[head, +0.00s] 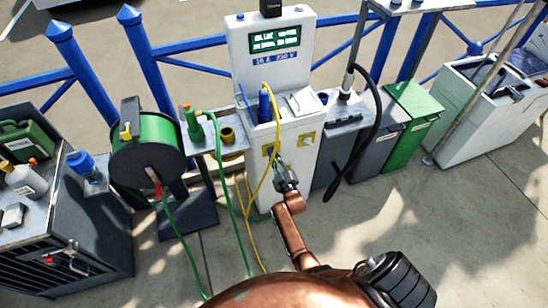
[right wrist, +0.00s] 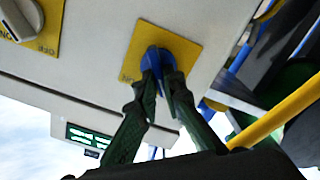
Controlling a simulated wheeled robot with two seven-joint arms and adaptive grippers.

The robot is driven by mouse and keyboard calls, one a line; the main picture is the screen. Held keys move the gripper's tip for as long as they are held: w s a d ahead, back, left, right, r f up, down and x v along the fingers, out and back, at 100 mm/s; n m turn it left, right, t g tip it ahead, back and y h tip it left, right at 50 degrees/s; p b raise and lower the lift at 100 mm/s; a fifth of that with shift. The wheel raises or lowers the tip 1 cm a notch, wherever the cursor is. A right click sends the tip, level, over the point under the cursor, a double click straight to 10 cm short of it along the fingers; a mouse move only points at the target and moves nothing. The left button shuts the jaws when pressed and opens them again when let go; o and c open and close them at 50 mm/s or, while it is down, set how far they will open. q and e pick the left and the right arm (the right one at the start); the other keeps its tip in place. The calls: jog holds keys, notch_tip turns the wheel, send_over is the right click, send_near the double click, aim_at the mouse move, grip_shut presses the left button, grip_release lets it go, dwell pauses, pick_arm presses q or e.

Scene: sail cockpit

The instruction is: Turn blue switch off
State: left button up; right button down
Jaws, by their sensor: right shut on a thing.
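The blue switch (right wrist: 153,58) is a rotary knob on a yellow plate (right wrist: 180,45) on the front of a white pedestal (head: 298,172). My right gripper (right wrist: 163,75) is shut on the blue switch, with a dark finger on each side of it. In the head view, my right gripper (head: 281,168) reaches up to the pedestal front and covers part of the knob; the yellow plate (head: 267,151) shows just above it. The knob's exact angle is hard to read. My left gripper is not in view.
A grey-white knob (right wrist: 18,18) on another yellow plate sits beside the blue switch. A yellow cable (head: 250,185) hangs close to the left of my gripper. A green hose reel (head: 147,148) stands left; a black hose (head: 377,120) and green bin (head: 410,125) stand right.

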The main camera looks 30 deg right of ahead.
jog(key=shift+f+n, duration=0.15)
jog(key=shift+n, duration=0.55)
jog(key=shift+a, duration=0.1)
jog(key=c, duration=2)
grip_release()
jog(key=shift+c, duration=0.2)
jog(key=shift+s, duration=0.1)
jog(key=v, duration=0.7)
